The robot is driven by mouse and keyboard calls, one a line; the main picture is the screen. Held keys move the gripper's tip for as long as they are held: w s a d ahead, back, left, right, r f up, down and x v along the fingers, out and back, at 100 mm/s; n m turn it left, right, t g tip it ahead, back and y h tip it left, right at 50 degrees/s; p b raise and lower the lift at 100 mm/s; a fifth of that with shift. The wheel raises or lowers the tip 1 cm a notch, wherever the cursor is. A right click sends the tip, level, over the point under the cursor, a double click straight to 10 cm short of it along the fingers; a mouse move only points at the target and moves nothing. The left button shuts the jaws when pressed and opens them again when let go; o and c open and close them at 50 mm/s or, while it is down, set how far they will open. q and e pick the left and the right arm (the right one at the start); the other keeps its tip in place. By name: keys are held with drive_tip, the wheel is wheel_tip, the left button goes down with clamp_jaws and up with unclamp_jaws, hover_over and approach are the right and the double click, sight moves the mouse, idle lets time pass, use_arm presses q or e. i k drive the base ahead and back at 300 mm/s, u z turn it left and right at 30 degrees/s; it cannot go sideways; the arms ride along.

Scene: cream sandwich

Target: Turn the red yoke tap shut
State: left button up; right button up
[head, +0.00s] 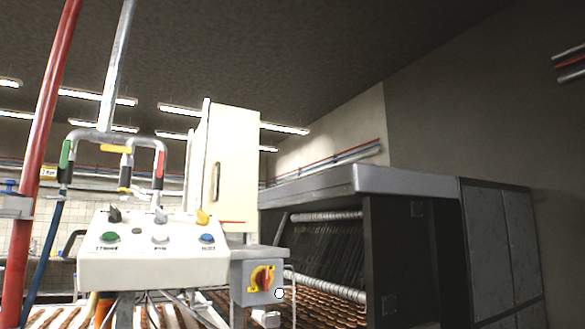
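The red tap handle (160,162) hangs upright at the right end of a grey pipe yoke (100,134). It lies along the right downpipe. A green handle (65,154) stands along the left downpipe, and a yellow handle (114,149) lies crosswise at the middle one. Whether the red tap's valve is open or shut cannot be told for certain from here. Neither of my grippers is in view.
A control box (152,270) with coloured buttons stands in front of and below the yoke. A grey switch box (257,277) with a red-and-yellow knob adjoins it. A red pipe (45,110) rises at left. A large oven-like machine (410,240) fills the right.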

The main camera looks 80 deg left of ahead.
sight(161, 155)
drive_tip(key=i, duration=0.9)
drive_tip(key=u, duration=4.15)
